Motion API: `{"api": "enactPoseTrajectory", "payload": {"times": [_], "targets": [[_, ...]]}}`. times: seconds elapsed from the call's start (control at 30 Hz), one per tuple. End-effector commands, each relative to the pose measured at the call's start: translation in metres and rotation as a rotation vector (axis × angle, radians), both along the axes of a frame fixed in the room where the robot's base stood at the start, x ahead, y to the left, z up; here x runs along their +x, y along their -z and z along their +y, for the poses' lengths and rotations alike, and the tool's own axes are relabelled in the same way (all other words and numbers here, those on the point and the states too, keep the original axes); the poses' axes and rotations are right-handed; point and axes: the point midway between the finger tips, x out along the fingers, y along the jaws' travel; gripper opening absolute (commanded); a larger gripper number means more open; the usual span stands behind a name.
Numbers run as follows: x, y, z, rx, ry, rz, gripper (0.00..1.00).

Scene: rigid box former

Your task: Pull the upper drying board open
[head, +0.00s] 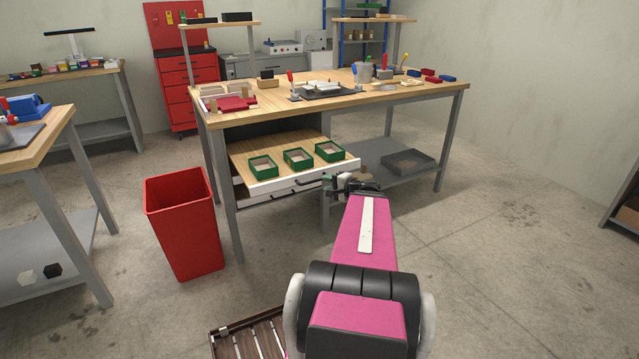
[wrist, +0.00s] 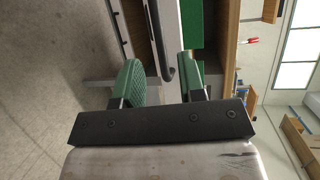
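The upper drying board (head: 285,147) is a wooden shelf with a white front, standing out from under the workbench. Several green-rimmed boxes stand in a row on it, among them a middle one (head: 298,158). My gripper (head: 350,182) is at the right end of its front. In the wrist view my gripper (wrist: 160,88) is open, its green fingers apart. A dark handle bar (wrist: 157,45) on the pale front (wrist: 168,20) runs down into the space between the fingers. I cannot tell whether either finger touches it. In the head view my gripper's fingertips are hard to make out.
A lower front (head: 265,199) sits just under the board. A red bin (head: 183,225) stands to the left on the floor. The workbench (head: 235,112) is above and behind, with a grey lower shelf (head: 380,153) at right. Floor to the right (head: 480,240) is clear.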

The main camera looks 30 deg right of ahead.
Motion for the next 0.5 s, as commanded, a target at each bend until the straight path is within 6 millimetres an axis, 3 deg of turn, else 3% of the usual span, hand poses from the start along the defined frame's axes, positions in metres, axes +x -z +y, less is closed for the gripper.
{"api": "enactPoseTrajectory", "payload": {"times": [0.2, 0.5], "targets": [[-0.029, -0.006, -0.013, -0.001, 0.002, 0.001, 0.37], [-0.040, -0.008, -0.019, -0.001, 0.000, 0.000, 0.37]]}}
